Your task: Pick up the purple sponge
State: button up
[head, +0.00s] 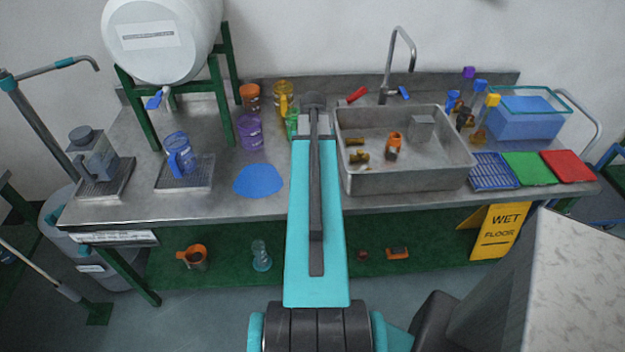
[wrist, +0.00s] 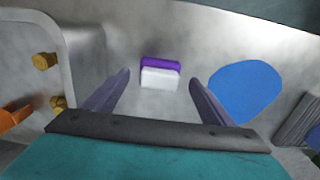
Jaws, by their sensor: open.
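The purple sponge (wrist: 160,73) shows in the wrist view as a small block, purple along one long side and white along the other. It lies on the grey metal counter between the sink and a flat blue piece. My gripper (wrist: 160,79) is open, with one finger on each side of the sponge in the picture. No finger appears to touch it, and the height between them is hard to tell. In the head view the sponge is not visible; my arm covers that part of the counter.
The metal sink (head: 400,180) is right of my arm, with orange and brass items inside. The flat blue piece (head: 258,180) lies to the left. A purple mug (head: 250,133), orange cup (head: 250,97) and yellow mug (head: 283,95) stand behind it. Coloured mats lie at far right.

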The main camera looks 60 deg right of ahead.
jog(key=shift+d+f+p, duration=0.1)
jog(key=shift+f+p, duration=0.5)
jog(key=shift+f, duration=1.25)
jog(key=c, duration=1.2)
jog(key=shift+o, duration=0.2)
jog(key=shift+r, duration=0.2)
jog(key=shift+r+b, duration=1.35)
jog(key=shift+r, duration=3.5)
